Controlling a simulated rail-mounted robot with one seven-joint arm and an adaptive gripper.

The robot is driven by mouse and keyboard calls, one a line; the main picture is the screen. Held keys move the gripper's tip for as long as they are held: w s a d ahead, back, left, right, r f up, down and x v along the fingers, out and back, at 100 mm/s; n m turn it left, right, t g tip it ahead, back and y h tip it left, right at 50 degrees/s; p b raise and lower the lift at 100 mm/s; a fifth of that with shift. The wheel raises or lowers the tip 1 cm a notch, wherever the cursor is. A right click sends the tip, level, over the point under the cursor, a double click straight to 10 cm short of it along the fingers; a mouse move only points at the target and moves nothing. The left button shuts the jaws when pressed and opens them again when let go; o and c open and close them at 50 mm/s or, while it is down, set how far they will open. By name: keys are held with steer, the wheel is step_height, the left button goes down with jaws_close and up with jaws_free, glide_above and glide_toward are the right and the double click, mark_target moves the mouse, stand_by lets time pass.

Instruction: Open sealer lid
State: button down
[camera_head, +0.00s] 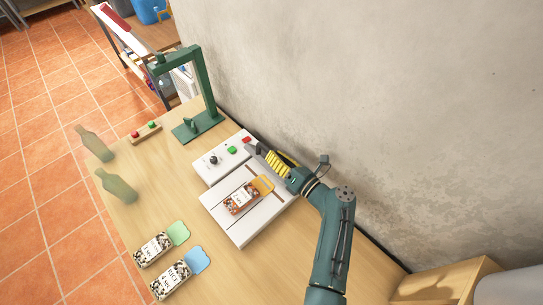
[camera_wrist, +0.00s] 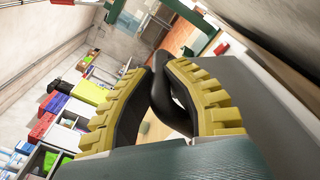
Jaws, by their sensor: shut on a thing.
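The white sealer (camera_head: 228,222) stands on the wooden table by the wall. Its panel has a black knob (camera_head: 213,160), a green button and a red part. A printed packet with an orange end (camera_head: 241,200) lies on its flat bed, uncovered in the head view. My gripper (camera_head: 272,160) is at the sealer's wall-side back corner. In the wrist view, its yellow-backed fingers (camera_wrist: 160,95) are shut on a dark curved handle (camera_wrist: 172,100). A grey panel (camera_wrist: 262,85) shows beside the fingers. My gripper hides part of that corner, so I cannot tell the lid's exact angle.
A green stand (camera_head: 207,85) rises behind the sealer. A small box with red and green buttons (camera_head: 146,132) and two greenish bottles (camera_head: 118,186) are to the left. Packets with green (camera_head: 153,249) and blue (camera_head: 171,281) ends lie in front. The wall (camera_head: 400,120) is close on the right.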

steer(key=c, duration=1)
jaws_free()
steer(key=v, duration=1.2)
